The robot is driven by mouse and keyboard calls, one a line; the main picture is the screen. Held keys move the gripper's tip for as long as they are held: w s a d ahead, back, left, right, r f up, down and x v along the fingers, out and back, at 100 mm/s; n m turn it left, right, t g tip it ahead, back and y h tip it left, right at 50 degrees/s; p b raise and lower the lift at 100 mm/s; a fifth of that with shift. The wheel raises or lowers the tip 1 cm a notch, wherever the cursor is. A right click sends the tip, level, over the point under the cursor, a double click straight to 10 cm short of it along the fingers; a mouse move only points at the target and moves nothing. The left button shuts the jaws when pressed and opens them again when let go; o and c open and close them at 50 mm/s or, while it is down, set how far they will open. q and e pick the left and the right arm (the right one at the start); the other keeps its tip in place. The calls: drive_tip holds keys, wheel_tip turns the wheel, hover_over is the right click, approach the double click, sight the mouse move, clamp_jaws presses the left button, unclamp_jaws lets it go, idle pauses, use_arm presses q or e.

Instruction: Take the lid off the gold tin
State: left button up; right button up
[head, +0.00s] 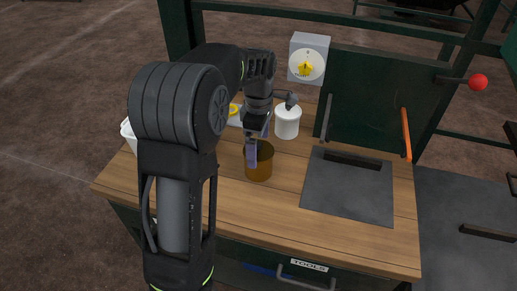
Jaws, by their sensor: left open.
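The gold tin (259,173), a brownish-gold cylinder, stands upright on the wooden worktop in the middle of the view. My left gripper (253,154) points down at the tin's top and is open. One bluish finger overlaps the tin's rim and upper side; I cannot tell whether it touches. The gripper partly hides the top, and I cannot make out a separate lid. My right gripper is not in view.
A white canister (287,122) stands behind the tin. A dark grey plate (348,187) with a slot lies to the right on the worktop (280,210). A grey box with a yellow knob (306,68) stands behind. The worktop in front of the tin is clear.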

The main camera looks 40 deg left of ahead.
sight(258, 144)
use_arm(q)
drive_tip(key=shift+c, duration=0.2)
drive_tip(key=c, duration=1.3)
wheel_tip(258, 144, up, 10)
drive_tip(key=shift+r, duration=0.1)
idle(0.5)
